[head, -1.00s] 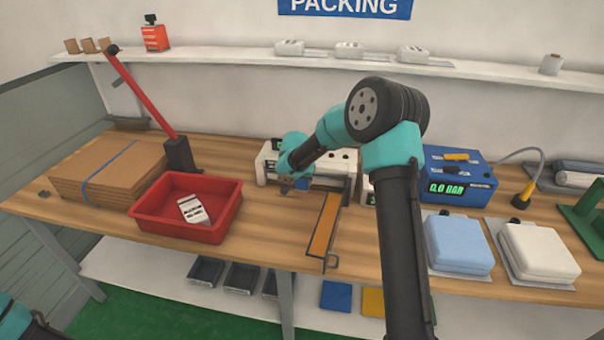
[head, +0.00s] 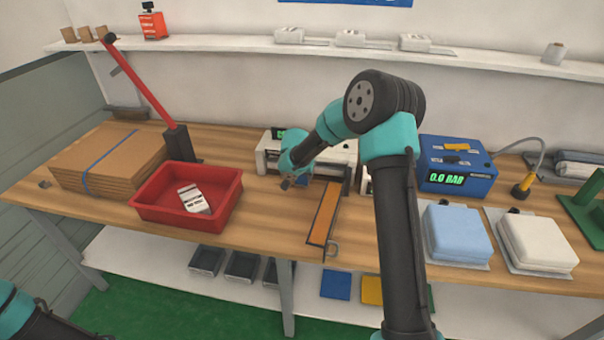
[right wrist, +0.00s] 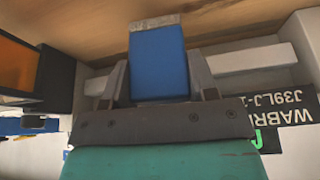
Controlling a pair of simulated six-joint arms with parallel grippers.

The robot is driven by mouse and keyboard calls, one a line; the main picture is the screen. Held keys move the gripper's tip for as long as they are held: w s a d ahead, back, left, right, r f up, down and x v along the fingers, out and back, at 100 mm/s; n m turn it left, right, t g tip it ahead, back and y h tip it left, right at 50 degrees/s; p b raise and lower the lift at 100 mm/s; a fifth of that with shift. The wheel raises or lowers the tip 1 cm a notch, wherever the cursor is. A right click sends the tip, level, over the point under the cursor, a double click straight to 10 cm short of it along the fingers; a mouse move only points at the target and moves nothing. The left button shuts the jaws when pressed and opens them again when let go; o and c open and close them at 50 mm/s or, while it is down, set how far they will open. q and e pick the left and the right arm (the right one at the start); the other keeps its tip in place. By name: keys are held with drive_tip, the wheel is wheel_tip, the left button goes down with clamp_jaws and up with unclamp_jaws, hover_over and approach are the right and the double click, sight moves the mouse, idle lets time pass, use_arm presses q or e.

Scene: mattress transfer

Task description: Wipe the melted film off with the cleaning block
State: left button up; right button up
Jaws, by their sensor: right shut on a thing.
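My right gripper (right wrist: 158,88) is shut on the blue cleaning block (right wrist: 158,62), which has a pale grey strip along its far end. In the head view my right gripper (head: 295,183) is low in front of the white sealing machine (head: 268,160), partly hidden by its own wrist. A hinged bar with an orange strip (head: 325,215) lies to its right, pointing to the bench's front edge. I cannot make out the melted film. Only part of my left arm shows at the lower left; its gripper is out of view.
A red tray (head: 150,212) holding a white item stands left on the bench. Stacked cardboard (head: 105,158) and a red lever (head: 145,90) are behind it. A blue pressure unit (head: 455,180), a blue pad (head: 457,233) and a white pad (head: 537,240) are to the right.

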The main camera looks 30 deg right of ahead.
drive_tip(key=shift+f, duration=1)
idle(0.3)
drive_tip(key=shift+w, duration=0.1)
drive_tip(key=shift+w+a+r, duration=0.15)
drive_tip(key=shift+w+a, duration=1.1)
drive_tip(key=shift+a, duration=0.25)
drive_tip(key=shift+w+a+f, duration=0.2)
drive_tip(key=shift+w+a, duration=1.1)
drive_tip(key=shift+a, duration=0.25)
drive_tip(key=shift+w+a, duration=0.3)
drive_tip(key=shift+a, duration=0.1)
drive_tip(key=shift+w+a+r, duration=0.1)
drive_tip(key=shift+w+a, duration=0.9)
drive_tip(key=shift+a, duration=0.1)
